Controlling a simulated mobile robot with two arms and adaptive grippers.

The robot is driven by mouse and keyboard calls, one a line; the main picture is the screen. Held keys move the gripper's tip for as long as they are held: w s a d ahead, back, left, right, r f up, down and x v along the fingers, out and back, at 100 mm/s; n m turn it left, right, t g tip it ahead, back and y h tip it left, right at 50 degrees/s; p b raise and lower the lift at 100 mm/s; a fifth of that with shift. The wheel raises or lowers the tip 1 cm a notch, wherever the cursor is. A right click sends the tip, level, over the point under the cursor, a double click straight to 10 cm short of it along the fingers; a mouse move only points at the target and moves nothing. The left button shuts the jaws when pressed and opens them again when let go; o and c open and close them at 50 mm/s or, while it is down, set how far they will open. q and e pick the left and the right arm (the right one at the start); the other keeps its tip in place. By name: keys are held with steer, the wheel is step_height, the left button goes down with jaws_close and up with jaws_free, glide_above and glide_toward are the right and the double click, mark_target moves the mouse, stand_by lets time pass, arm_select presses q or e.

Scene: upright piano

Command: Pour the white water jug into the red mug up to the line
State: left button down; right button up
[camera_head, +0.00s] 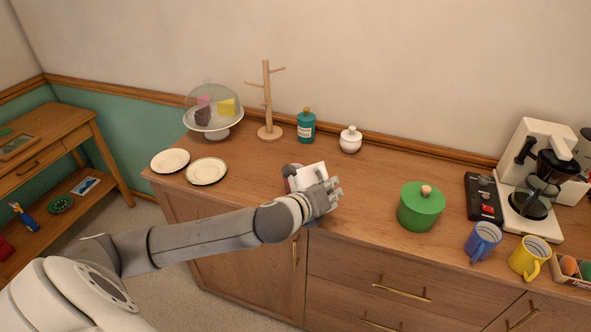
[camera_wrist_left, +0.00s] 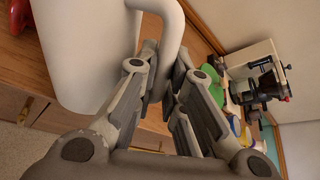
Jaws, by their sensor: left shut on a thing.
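My left gripper (camera_head: 334,190) is shut on the handle of the white water jug (camera_head: 312,173). In the left wrist view the jug's body (camera_wrist_left: 80,50) fills the upper left, and its curved handle runs down between the fingers (camera_wrist_left: 160,88). The jug looks tilted in the head view, but I cannot tell how far. The red mug (camera_head: 288,169) is mostly hidden behind the jug. A red part of it shows at the upper left corner of the wrist view (camera_wrist_left: 20,15). Its line and any water are hidden. My right gripper is not in view.
A green pot (camera_head: 421,208), blue mug (camera_head: 482,241), yellow mug (camera_head: 529,258) and coffee maker (camera_head: 541,180) stand to the right. Two plates (camera_head: 206,171), a cake dome (camera_head: 213,112), wooden mug tree (camera_head: 267,105), teal bottle (camera_head: 306,127) and white sugar bowl (camera_head: 350,141) stand left and behind.

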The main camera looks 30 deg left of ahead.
arm_select(q)
steer(key=shift+w+a+r+p, duration=0.15)
steer(key=shift+r+p, duration=0.15)
steer(key=shift+r, duration=0.1)
steer(key=shift+r, duration=0.15)
stand_by(0.4)
steer(key=shift+p, duration=0.3)
steer(key=shift+a+r+n+h+p, duration=0.2)
steer(key=shift+n+h+p, duration=0.1)
steer(key=shift+p, duration=0.1)
steer(key=shift+r+p, duration=0.1)
steer(key=shift+p, duration=0.25)
steer(key=shift+w+a+r+g+p, duration=0.15)
steer(key=shift+r+g+p, duration=0.15)
steer(key=shift+p, duration=0.3)
